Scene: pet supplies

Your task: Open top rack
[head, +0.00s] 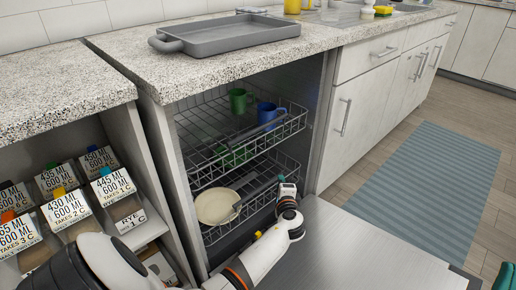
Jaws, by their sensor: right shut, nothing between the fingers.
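The top rack (207,162) is a dark wire basket inside the dishwasher under the counter, its front about level with the opening. A green mug (238,101) and a blue mug (268,113) stand in it. Below it, the lower rack (268,205) holds a cream plate (217,207); a green item (232,156) shows through the wires. My right gripper (287,186) is shut and empty, in front of the lower rack's right side and below the top rack's front. Whether it touches a wire cannot be told. My left gripper is not in view.
The dishwasher door (350,245) lies open and flat at the lower right. A grey tray (220,34) sits on the counter above. A shelf of labelled bins (110,187) stands on the left. A striped blue rug (415,185) lies right.

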